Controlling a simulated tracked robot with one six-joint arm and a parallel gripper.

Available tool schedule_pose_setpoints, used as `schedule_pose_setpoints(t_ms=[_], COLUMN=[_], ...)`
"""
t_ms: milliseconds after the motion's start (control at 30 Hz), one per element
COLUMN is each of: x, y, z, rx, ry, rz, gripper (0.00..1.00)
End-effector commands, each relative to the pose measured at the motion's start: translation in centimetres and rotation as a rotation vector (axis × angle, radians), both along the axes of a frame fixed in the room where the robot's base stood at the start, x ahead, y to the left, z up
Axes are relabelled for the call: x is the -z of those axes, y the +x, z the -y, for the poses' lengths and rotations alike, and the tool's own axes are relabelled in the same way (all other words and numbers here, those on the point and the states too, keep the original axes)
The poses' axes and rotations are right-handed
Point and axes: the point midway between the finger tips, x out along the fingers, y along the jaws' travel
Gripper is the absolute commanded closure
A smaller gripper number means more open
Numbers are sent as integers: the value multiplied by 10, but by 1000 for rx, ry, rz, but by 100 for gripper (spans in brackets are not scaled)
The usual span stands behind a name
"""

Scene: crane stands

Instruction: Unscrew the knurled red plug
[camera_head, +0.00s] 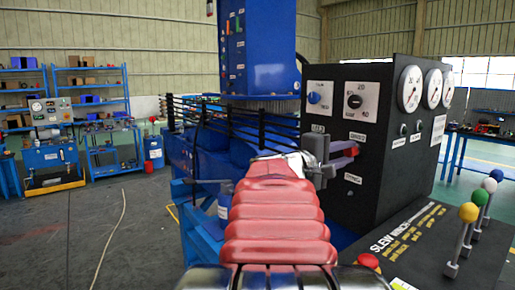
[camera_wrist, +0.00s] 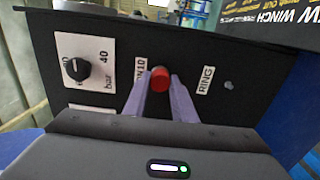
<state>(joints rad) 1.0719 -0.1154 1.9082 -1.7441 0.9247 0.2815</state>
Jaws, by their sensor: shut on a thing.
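The red plug (camera_wrist: 160,77) sticks out of the black panel face in the wrist view, between two small white labels. It also shows as a small red spot between the fingers in the head view (camera_head: 351,152). My gripper (camera_head: 347,155) reaches the panel from the left, with its fingers on either side of the plug. In the wrist view my gripper (camera_wrist: 159,84) has one finger against each side of the plug and is shut on it. The knurling is too small to make out, and the plug's base is partly hidden.
The black panel (camera_head: 385,185) carries a blue knob (camera_head: 314,97), a black knob (camera_head: 354,101) and several gauges. Levers with coloured balls (camera_head: 468,212) stand on the console at the right. Black railings (camera_head: 235,125) and blue machinery lie left of the panel. Open floor is farther left.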

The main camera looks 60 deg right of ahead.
Motion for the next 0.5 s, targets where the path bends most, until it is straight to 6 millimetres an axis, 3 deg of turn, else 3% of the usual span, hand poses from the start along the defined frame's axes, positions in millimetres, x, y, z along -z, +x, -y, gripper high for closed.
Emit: schedule_pose_setpoints(t_ms=[267,500], x=[3,3], y=[1,1], z=[0,-1], rx=[0,-1], ry=[10,71], rz=[-11,-149], gripper=[100,100])
